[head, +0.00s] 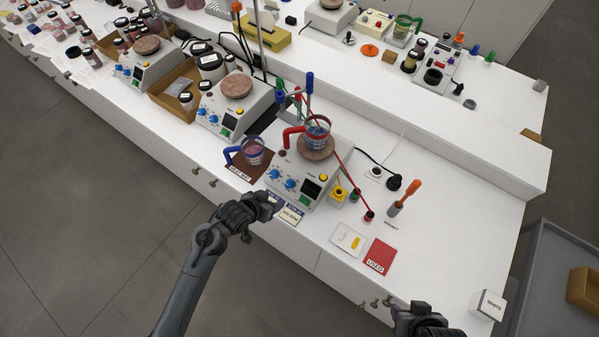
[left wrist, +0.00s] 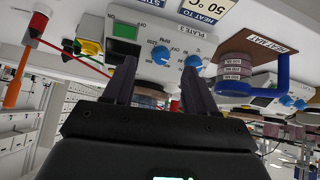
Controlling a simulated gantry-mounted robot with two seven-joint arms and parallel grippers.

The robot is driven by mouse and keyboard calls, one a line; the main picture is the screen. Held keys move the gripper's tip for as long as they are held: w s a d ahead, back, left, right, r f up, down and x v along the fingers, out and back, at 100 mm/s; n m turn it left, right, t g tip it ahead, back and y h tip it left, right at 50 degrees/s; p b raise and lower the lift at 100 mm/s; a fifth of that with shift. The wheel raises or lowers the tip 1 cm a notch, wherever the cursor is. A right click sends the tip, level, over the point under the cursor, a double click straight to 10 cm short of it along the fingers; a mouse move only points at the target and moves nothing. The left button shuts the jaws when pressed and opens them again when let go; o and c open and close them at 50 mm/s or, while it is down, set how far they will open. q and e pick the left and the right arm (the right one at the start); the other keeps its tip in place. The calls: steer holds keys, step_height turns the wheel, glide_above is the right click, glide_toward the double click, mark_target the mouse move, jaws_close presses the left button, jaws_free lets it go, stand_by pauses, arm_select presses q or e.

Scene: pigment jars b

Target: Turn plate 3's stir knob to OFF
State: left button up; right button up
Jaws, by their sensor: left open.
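Plate 3 (head: 312,187) is a pale hot plate unit with a round brown top and a sloped front panel. It has two blue knobs, the left one (head: 274,174) and the right one (head: 289,184). My left gripper (head: 266,208) is open and empty, in front of the panel. In the upside-down left wrist view, its fingers (left wrist: 158,72) straddle the line to one blue knob (left wrist: 160,54); the other (left wrist: 193,64) shows beside the right fingertip. Contact is not visible. I cannot read which knob is stir. My right gripper (head: 420,322) is at the bottom edge, its jaws unclear.
A glass beaker with a red handle (head: 294,134) stands on plate 3's top. A blue-handled beaker (head: 252,152) stands on the brown mat (head: 240,169) to its left. Label cards (head: 290,214) lie before the panel. A red card (head: 380,256) and white tray (head: 347,239) lie right.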

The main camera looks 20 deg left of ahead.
mark_target(288, 184)
arm_select(q)
steer(key=shift+t, duration=0.3)
steer(key=x, duration=0.3)
steer(key=w+r+x, duration=0.1)
steer(key=x, duration=0.3)
steer(key=w+x, duration=0.1)
steer(key=x, duration=0.2)
steer(key=shift+w+a+b, duration=0.1)
steer(key=shift+w+b, duration=0.15)
steer(key=shift+b, duration=0.05)
arm_select(e)
steer(key=shift+s+a+f, duration=0.25)
steer(key=shift+s+f, duration=0.3)
steer(key=shift+f, duration=0.15)
arm_select(q)
steer(key=c, duration=1.1)
steer(key=shift+o, duration=0.2)
steer(key=shift+r, duration=0.1)
arm_select(e)
steer(key=shift+r, duration=0.15)
